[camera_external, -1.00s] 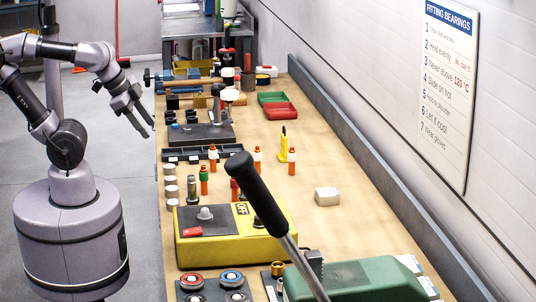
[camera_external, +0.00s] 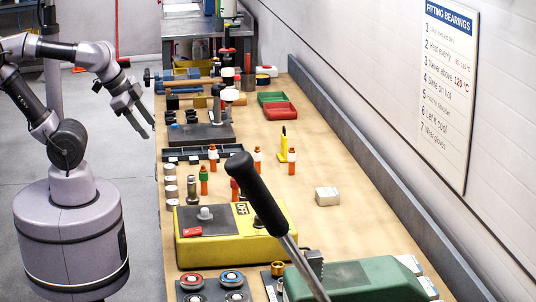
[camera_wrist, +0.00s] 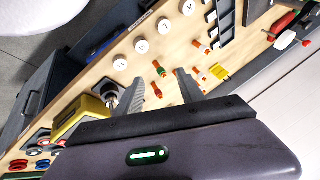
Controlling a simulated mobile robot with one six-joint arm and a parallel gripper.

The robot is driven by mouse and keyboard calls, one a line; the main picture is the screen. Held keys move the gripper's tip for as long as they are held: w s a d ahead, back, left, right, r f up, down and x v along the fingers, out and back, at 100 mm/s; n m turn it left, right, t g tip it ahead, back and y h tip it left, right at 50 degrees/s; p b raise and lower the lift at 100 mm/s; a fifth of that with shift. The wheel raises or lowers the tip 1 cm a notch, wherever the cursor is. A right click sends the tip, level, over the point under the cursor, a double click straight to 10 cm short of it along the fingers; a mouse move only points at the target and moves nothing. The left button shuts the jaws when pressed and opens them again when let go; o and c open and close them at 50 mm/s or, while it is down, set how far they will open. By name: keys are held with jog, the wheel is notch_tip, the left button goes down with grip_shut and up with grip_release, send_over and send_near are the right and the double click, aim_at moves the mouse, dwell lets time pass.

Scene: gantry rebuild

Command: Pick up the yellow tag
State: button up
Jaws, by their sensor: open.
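The yellow tag (camera_external: 283,146) stands upright on the wooden bench, toward its wall side, among small orange bottles. In the wrist view the yellow tag (camera_wrist: 219,72) shows to the right of my gripper's fingers. My gripper (camera_external: 146,128) is off the bench's left edge, above floor level and well apart from the tag. In the wrist view my gripper (camera_wrist: 160,84) has its two dark fingers spread with nothing held between them.
A yellow switch box (camera_external: 260,245), a dark tray (camera_external: 230,152) and red and green bins (camera_external: 281,111) are also on the bench. A black-handled lever (camera_external: 255,190) rises in front. Bare wood lies right of the tag.

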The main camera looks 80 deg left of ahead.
jog(key=o, duration=0.5)
jog(key=shift+o, duration=0.2)
jog(key=shift+r, duration=0.1)
jog(key=w+a+r+p, duration=0.1)
jog(key=w+r+p, duration=0.2)
jog(key=w+r, duration=0.25)
jog(key=n+g+h+p, duration=0.1)
jog(key=n+h+p, duration=0.1)
jog(key=n+p, duration=0.4)
send_over(282, 144)
jog(key=s+p, duration=0.1)
jog(key=s, duration=0.6)
notch_tip(282, 144, down, 8)
jog(key=m, duration=0.1)
jog(key=b+x, duration=0.2)
jog(key=x, duration=1)
jog(key=shift+a+f+b, duration=0.1)
jog(key=shift+f+b, duration=0.2)
jog(key=b+x, duration=0.1)
jog(key=x, duration=0.5)
jog(key=shift+w+b, duration=0.2)
jog(key=shift+b, duration=0.1)
jog(key=shift+r, duration=0.15)
